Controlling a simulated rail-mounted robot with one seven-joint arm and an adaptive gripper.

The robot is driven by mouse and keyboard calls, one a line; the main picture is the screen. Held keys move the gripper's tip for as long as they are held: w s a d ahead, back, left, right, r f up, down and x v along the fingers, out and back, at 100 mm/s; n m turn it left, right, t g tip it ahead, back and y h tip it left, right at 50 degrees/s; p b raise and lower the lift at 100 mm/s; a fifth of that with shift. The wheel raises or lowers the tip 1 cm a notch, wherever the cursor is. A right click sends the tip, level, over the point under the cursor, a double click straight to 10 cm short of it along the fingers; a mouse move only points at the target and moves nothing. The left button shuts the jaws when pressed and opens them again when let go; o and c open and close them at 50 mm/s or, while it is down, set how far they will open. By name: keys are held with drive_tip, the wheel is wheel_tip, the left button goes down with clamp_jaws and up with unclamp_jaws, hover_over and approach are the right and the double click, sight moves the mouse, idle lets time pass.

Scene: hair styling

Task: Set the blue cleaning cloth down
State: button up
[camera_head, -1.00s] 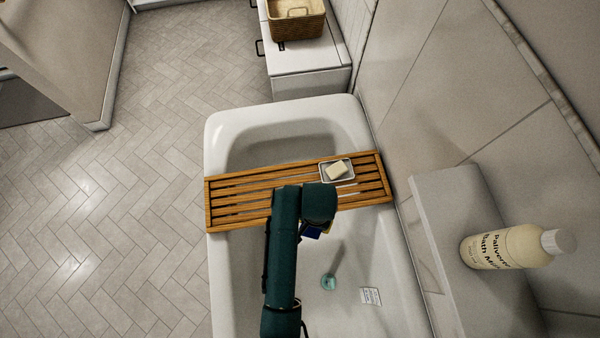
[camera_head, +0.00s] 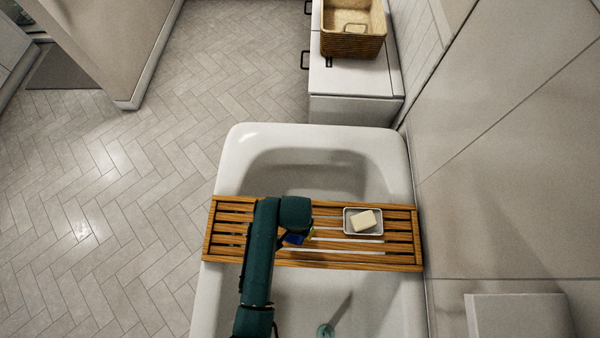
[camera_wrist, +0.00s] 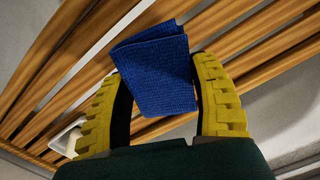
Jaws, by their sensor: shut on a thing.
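The blue cleaning cloth (camera_wrist: 158,72) is folded and held between the yellow fingers of my gripper (camera_wrist: 160,85) in the wrist view. The wooden bath tray (camera_wrist: 260,45) lies behind the cloth in that view. Whether the cloth touches the slats I cannot tell. In the head view, my gripper (camera_head: 302,237) is over the middle of the wooden tray (camera_head: 390,262), left of the soap dish. Only a small blue patch of the cloth (camera_head: 292,239) shows there; my arm hides the rest.
A white soap dish (camera_head: 348,229) with a cream soap bar (camera_head: 363,220) stands on the tray's right half. The tray spans the white bathtub (camera_head: 235,160). A teal-ended object (camera_head: 326,330) lies in the tub. A wicker basket (camera_head: 352,45) stands on the white cabinet (camera_head: 350,78) behind.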

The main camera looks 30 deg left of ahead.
drive_tip(key=shift+f, duration=1.75)
drive_tip(key=shift+f, duration=0.1)
drive_tip(key=o, duration=0.7)
wheel_tip(320, 180, up, 12)
drive_tip(key=shift+r, duration=0.15)
drive_tip(key=shift+p, duration=0.3)
